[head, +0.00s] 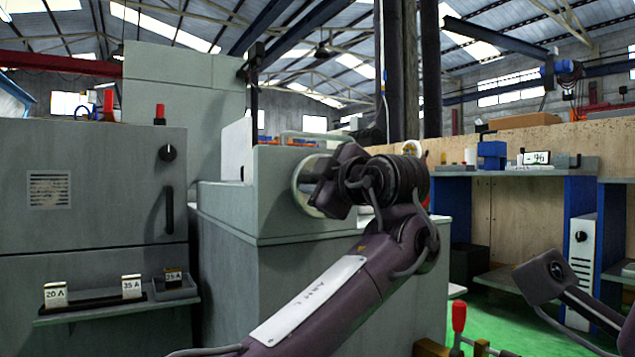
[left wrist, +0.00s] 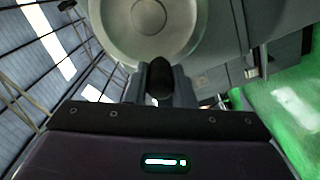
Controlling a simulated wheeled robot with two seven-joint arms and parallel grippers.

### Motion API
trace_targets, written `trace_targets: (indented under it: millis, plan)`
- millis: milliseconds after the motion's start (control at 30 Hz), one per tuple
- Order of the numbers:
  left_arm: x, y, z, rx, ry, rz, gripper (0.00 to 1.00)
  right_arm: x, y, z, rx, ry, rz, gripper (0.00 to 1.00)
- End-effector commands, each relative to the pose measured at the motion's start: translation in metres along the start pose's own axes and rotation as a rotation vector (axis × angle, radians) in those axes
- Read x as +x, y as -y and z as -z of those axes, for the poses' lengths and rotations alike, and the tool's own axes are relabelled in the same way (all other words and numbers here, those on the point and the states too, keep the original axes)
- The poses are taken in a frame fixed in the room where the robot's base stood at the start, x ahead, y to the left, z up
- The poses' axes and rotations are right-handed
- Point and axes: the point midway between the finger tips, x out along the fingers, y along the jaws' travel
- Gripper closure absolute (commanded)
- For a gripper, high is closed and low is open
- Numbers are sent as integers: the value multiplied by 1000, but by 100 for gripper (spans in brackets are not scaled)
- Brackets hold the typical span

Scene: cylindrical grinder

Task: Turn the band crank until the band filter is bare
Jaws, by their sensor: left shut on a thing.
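The band crank is a round pale metal disc (head: 312,187) on the side of a grey machine housing. In the left wrist view the disc (left wrist: 118,32) fills the top middle, with a smaller round hub at its centre. My left gripper (head: 326,182) is at the disc and partly covers it. In the left wrist view its fingers (left wrist: 159,82) are shut on a dark rounded crank knob (left wrist: 159,76) below the hub. I cannot make out the band filter for sure. Part of my right arm shows at the lower right, but no right fingers show.
A grey cabinet (head: 100,240) with a dial and a shelf of labelled blocks stands at the left. A workbench (head: 530,172) with small items is behind at the right. A red-handled clamp (head: 459,318) is at the bottom, over the green floor.

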Motion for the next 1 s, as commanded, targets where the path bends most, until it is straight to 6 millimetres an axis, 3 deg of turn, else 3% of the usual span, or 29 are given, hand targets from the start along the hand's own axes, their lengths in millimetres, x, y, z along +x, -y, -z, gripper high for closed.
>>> trace_targets:
  millis: [400, 900, 933, 1000]
  plan:
    - [0, 9, -6, -165, 3, 3, 100, -1, 0, 1, 3, -2, -6, 56]
    - [0, 10, -5, -183, 2, 3, 100, 0, -1, 5, 3, -11, -8, 56]
    - [0, 10, -5, -183, 2, 3, 76, 0, -1, 5, 2, -11, -8, 56]
    - [0, 10, -5, -183, 2, 3, 67, 0, -1, 5, 2, -11, -8, 56]
